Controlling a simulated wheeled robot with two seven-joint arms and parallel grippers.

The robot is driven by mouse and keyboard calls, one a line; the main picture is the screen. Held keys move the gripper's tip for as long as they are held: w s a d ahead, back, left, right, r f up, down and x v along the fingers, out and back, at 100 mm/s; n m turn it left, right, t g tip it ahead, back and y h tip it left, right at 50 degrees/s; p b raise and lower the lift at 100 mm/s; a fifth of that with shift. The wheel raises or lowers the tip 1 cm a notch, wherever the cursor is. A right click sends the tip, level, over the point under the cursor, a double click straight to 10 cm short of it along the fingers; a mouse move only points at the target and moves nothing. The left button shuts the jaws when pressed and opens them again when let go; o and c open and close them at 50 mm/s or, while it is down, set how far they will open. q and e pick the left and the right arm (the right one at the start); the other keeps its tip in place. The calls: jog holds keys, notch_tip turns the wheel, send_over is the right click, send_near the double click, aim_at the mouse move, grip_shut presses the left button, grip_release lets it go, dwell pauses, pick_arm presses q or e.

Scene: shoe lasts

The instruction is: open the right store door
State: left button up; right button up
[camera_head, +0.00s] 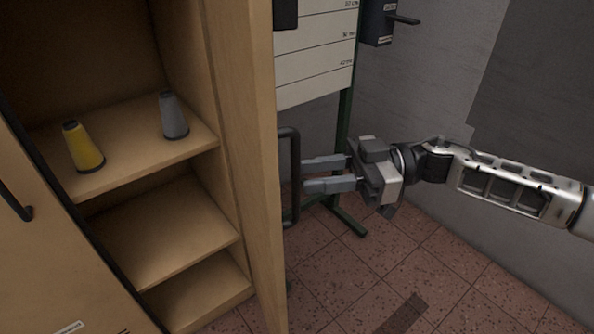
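The right store door (258,200) is a light wooden panel, seen nearly edge-on. It stands swung open, and the shelves inside the store show to its left. Its dark bar handle (295,185) is on the door's right-hand face. My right gripper (305,175) comes in from the right with its two grey fingers apart and nothing between them. The fingertips are just to the right of the handle in the picture; I cannot tell whether they touch it. My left gripper is not in view.
A yellow cone (83,147) and a grey cone (174,115) stand on the upper shelf (125,150). The left door (50,265) with a dark handle is at lower left. A green-legged stand with a white board (315,50) is behind. Tiled floor (400,270) is clear below my arm.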

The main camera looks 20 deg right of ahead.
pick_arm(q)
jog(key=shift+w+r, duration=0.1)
pick_arm(e)
jog(key=a, duration=0.3)
jog(key=shift+w+a, duration=0.2)
jog(key=shift+a, duration=0.05)
